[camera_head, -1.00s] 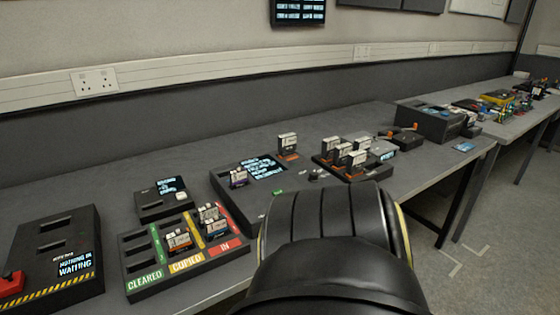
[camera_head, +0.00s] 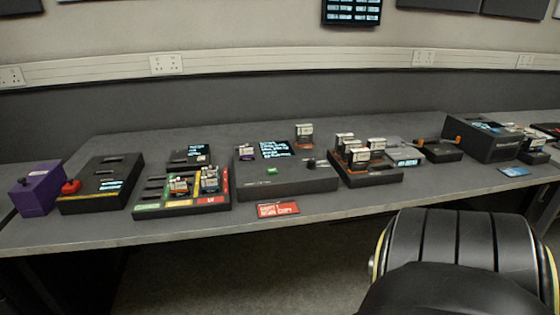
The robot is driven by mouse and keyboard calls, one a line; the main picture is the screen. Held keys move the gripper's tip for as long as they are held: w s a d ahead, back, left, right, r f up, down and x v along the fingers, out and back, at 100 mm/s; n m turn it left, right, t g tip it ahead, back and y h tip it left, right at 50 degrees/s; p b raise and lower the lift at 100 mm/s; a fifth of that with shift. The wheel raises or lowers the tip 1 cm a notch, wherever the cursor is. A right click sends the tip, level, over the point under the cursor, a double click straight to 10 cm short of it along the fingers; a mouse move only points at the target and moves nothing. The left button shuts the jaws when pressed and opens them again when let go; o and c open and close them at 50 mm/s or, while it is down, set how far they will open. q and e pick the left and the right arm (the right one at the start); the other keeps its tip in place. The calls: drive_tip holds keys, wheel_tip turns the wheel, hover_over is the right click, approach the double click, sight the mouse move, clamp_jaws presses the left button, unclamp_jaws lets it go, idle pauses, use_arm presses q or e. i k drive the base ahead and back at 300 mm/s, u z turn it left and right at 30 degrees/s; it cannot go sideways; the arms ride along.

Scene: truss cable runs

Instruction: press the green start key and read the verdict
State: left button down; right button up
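A small green key (camera_head: 271,171) sits on the top front of a dark console (camera_head: 285,188) in the middle of the bench. The console's lit screen (camera_head: 273,149) shows lines of text too small to read. A cartridge with a purple base (camera_head: 246,153) stands at the console's left, and one with an orange base (camera_head: 304,135) stands at its back right. A dark knob (camera_head: 311,163) is on its right side. Neither gripper shows; a thick black arm part of mine fills the lower right.
A three-colour tray (camera_head: 183,205) with several cartridges is left of the console; a cartridge rack (camera_head: 365,177) is right of it. A red card (camera_head: 278,209) lies at the bench's front edge. A purple box (camera_head: 37,189) and red-button unit (camera_head: 100,186) stand far left.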

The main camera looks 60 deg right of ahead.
sight(273, 170)
drive_tip(key=z, duration=2.1)
